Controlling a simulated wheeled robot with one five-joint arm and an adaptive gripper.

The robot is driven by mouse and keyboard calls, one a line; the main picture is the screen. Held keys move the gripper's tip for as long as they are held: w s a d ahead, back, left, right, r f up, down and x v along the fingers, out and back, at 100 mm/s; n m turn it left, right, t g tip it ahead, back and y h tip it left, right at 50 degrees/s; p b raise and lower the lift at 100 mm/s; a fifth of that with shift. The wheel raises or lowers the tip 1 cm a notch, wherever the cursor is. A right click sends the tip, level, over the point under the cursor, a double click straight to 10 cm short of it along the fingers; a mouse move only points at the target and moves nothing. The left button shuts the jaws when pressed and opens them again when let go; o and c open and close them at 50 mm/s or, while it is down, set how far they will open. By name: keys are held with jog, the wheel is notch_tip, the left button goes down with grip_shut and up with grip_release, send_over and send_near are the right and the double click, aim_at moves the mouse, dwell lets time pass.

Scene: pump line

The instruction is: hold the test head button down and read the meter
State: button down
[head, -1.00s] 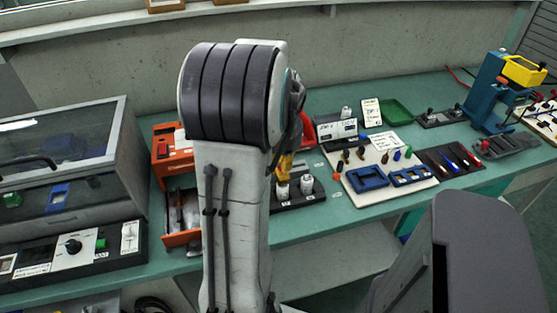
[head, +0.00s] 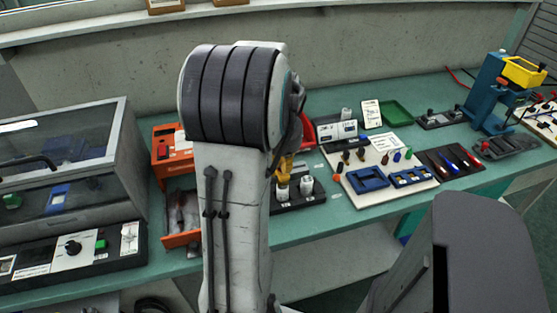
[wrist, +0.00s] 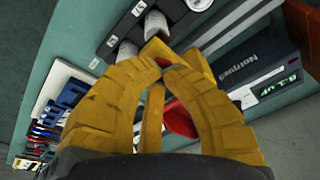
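My gripper (wrist: 161,62) has yellow fingers whose tips meet, and nothing is clearly held between them. A small red spot shows at the tips; I cannot tell whether it is a button. In the head view the fingers (head: 284,168) are partly hidden behind my arm, just above a black block with white cylinders (head: 306,185). The cylinders also show beside the fingertips in the wrist view (wrist: 156,24). A black box with a lit green display (wrist: 278,87), apparently the meter, lies to the right there; its digits are too small to read surely. A red part (wrist: 179,121) shows between the fingers.
To the right are a pale board with blue trays (head: 368,180), a green tray (head: 397,113) and a blue press (head: 488,95).

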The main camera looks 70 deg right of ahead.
jog(key=shift+r+p, duration=2.9)
jog(key=shift+r, duration=0.6)
jog(key=s+a+f+y, duration=0.1)
jog(key=a+f+y, duration=0.15)
jog(key=a, duration=0.55)
jog(key=w+a+r+n+t, duration=0.1)
jog(key=w+a+n, duration=0.3)
jog(key=a, duration=0.6)
jog(key=w+a+r+n+t, duration=0.1)
jog(key=w+a+r+n, duration=0.2)
jog(key=a+n, duration=0.4)
jog(key=w+a+r+n+t, duration=0.1)
jog(key=w+a+n, duration=0.4)
jog(key=a, duration=0.7)
jog(key=shift+a+r+n, duration=0.35)
jog(key=shift+r+n, duration=0.05)
jog(key=shift+r, duration=0.2)
jog(key=shift+w+d, duration=0.1)
